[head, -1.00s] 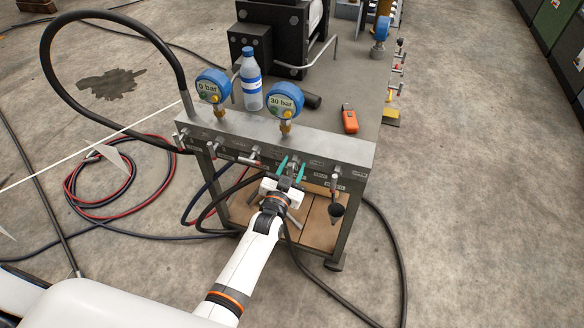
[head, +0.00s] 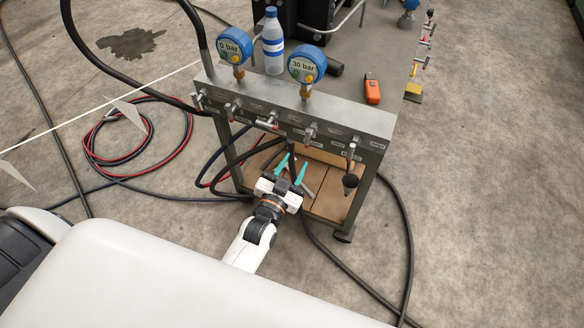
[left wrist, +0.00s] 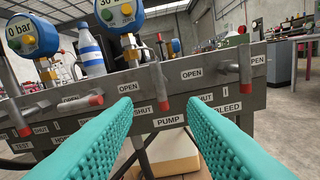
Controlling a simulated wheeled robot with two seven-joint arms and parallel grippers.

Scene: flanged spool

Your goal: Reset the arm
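My left gripper (head: 291,170) is open and empty, with teal fingers apart, in front of and below the valve panel (head: 330,112). In the left wrist view the two teal fingers (left wrist: 165,125) point at the panel without touching a handle. The panel carries several valve handles with red tips; one handle (left wrist: 162,88) stands between the fingers over the PUMP label (left wrist: 168,120). The left gauge (head: 235,46) reads 0 bar and the right gauge (head: 306,66) reads 30 bar. My right gripper is not in view.
A water bottle (head: 273,42) and an orange device (head: 372,90) stand or lie on the bench top. Black hoses (head: 402,225) run along the floor right of the stand, and coiled red and black hoses (head: 135,150) lie left. Open concrete floor is at right.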

